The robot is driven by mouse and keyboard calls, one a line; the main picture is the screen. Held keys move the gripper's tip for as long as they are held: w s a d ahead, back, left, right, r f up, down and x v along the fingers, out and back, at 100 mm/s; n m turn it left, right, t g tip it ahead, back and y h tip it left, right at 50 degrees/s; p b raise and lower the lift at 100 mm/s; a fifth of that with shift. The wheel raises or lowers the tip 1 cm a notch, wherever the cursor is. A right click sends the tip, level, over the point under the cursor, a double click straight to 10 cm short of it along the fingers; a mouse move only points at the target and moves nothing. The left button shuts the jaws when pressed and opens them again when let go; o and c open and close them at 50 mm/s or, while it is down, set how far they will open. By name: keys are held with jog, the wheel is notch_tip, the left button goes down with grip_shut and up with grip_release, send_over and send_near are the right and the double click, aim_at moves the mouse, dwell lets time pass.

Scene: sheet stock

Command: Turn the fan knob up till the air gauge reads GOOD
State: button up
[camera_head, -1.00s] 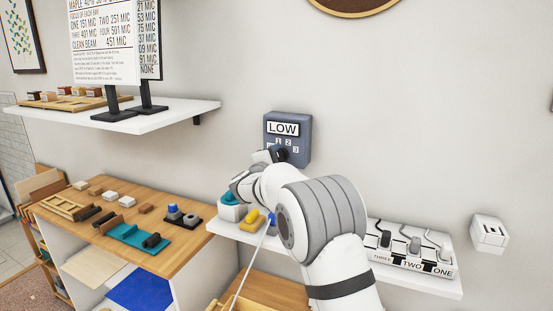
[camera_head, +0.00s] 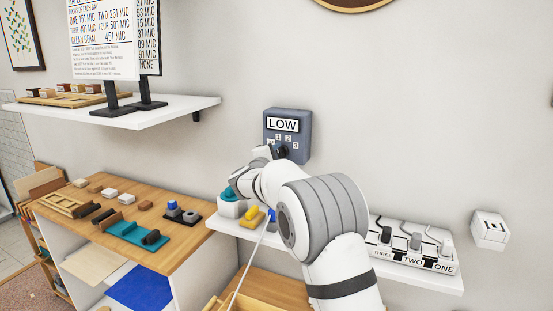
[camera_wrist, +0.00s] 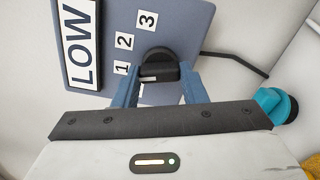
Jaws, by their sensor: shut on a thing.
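The grey-blue fan box (camera_head: 303,122) is fixed to the wall above the shelf, and its gauge plate (camera_head: 283,125) reads LOW. In the wrist view the same plate (camera_wrist: 83,45) reads LOW, and the numbers 1, 2 and 3 stand beside the knob. The black fan knob (camera_wrist: 157,64) sits between the two blue fingers of my gripper (camera_wrist: 158,88), which is shut on it. In the head view my gripper (camera_head: 277,152) is at the lower part of the box, and my wrist partly hides the knob.
A white shelf (camera_head: 395,272) below carries a panel (camera_head: 412,262) labelled THREE, TWO, ONE with several levers. A yellow block (camera_head: 250,215) and a teal-topped white container lie left of my arm. A wall socket (camera_head: 489,230) is at the right.

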jog(key=f+m+b, duration=0.1)
jog(key=b, duration=0.3)
jog(key=shift+m, duration=0.3)
jog(key=m+b, duration=0.2)
jog(key=b, duration=0.3)
jog(key=m+b, duration=0.3)
jog(key=b, duration=0.2)
jog(key=shift+r, duration=0.2)
jog(key=shift+r+m+b, duration=0.1)
jog(key=shift+m+b, duration=0.3)
jog(key=shift+b, duration=0.25)
jog(key=o, duration=1)
jog(key=shift+r, duration=0.15)
